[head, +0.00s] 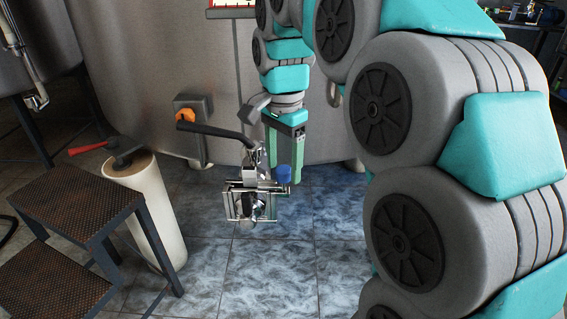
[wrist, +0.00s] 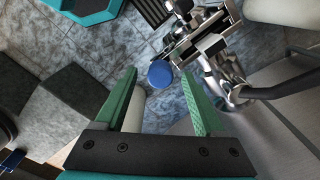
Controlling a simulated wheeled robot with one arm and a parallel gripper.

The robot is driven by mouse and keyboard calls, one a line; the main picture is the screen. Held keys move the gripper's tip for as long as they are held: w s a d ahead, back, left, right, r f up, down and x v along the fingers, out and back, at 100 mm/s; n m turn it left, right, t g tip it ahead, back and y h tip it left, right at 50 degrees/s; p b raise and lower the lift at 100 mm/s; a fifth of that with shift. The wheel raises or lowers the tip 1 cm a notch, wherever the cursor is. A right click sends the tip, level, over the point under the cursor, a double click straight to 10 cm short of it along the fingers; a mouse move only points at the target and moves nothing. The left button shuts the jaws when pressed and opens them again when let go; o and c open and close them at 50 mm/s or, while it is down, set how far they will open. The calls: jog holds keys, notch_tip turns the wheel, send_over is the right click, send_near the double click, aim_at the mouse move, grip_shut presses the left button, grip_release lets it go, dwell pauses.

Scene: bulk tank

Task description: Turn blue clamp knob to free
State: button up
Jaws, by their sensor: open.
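The blue clamp knob (head: 284,174) sits at the right side of a metal clamp assembly (head: 249,200) with a black lever handle (head: 215,131). In the wrist view the knob (wrist: 160,74) shows as a round blue disc, ahead of the fingertips and between their lines. My gripper (wrist: 165,85) has two green fingers spread apart with nothing between them. In the head view my gripper (head: 285,178) points down just behind the knob. I cannot tell whether a finger touches it.
The large tank (head: 160,60) fills the back, with an orange knob (head: 186,116) on a grey box. Tiled floor (head: 260,270) is clear in front.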

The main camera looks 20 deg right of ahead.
jog(key=shift+f, duration=0.3)
grip_shut()
dwell(0.5)
